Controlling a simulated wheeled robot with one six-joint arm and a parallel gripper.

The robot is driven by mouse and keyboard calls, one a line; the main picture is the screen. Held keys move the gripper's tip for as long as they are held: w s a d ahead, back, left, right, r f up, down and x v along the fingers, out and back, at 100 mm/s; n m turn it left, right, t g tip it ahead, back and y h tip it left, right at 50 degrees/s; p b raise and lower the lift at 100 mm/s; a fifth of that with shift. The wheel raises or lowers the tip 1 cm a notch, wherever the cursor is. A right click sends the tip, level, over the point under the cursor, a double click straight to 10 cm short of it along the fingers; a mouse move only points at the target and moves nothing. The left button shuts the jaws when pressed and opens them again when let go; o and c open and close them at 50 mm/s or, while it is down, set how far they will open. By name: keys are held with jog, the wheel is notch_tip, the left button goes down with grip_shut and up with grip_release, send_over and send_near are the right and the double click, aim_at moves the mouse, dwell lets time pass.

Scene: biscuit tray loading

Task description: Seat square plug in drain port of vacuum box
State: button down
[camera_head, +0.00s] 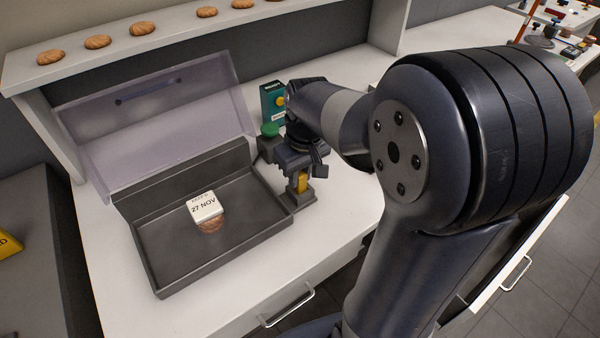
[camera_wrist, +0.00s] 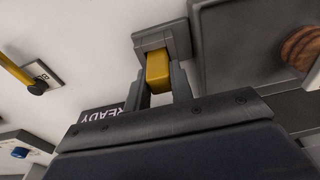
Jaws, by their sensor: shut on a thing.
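The vacuum box (camera_head: 162,262) is a dark grey open tray with its clear lid (camera_head: 160,135) raised. A small grey block with the drain port (camera_head: 299,201) adjoins its right side; it also shows in the wrist view (camera_wrist: 150,40). My gripper (camera_head: 300,180) is shut on the yellow square plug (camera_head: 302,184), with one finger on each side in the wrist view (camera_wrist: 160,88). The plug (camera_wrist: 158,72) points at the block, its lower end at or just over it. The port opening is hidden, so I cannot tell whether the plug is inside.
A biscuit (camera_head: 211,226) and a white "27 NOV" tag (camera_head: 204,207) are in the box. Several biscuits line the shelf (camera_head: 120,55). The front counter (camera_head: 240,300) is clear.

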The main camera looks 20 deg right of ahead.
jog(key=shift+f, duration=0.2)
jog(key=c, duration=1.2)
grip_release()
jog(key=shift+r, duration=0.1)
jog(key=shift+c, duration=0.2)
notch_tip(320, 180, up, 12)
jog(key=s, duration=0.1)
jog(key=shift+s+d+p, duration=0.2)
jog(key=shift+d+p, duration=0.05)
jog(key=shift+p, duration=0.1)
jog(key=f, duration=0.4)
jog(key=w+f, duration=0.1)
jog(key=f, duration=0.7)
jog(key=shift+w+a+b, duration=0.2)
jog(key=shift+a+b, duration=0.05)
jog(key=shift+b, duration=0.1)
jog(key=shift+r, duration=1.6)
